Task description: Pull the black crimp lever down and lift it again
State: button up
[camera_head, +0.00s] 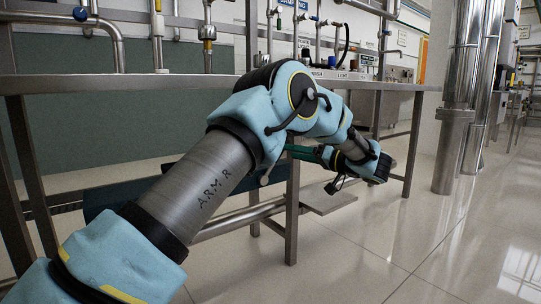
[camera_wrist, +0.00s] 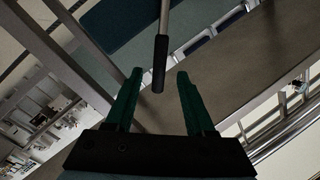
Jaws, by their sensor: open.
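The black crimp lever shows in the wrist view as a black grip (camera_wrist: 160,62) on the end of a thin grey rod. My gripper (camera_wrist: 160,75) has two dark green fingers spread apart. The lower end of the black grip lies between the fingertips in the picture, with a gap on both sides. I see no contact; the depth between grip and fingers is hard to judge. In the head view my gripper (camera_head: 290,151) shows partly behind my arm, below the bench top and pointing left. I cannot clearly make out the lever's black grip there.
A steel bench (camera_head: 190,84) with pipes and valves on it runs above my gripper. Its legs (camera_head: 292,210) and lower rails stand close by. A grey plate (camera_head: 328,200) sits low below my wrist. Shiny vertical pipes (camera_head: 462,100) stand at right; the floor in front is clear.

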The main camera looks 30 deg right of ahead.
jog(key=b+x, duration=0.3)
jog(key=x, duration=0.4)
jog(key=shift+w+a+f, duration=0.1)
jog(key=shift+w+f, duration=0.1)
jog(key=shift+w+a+r+b, duration=0.15)
jog(key=shift+w+a+b, duration=0.15)
jog(key=shift+w, duration=0.25)
jog(key=shift+c, duration=0.3)
grip_shut()
dwell(0.4)
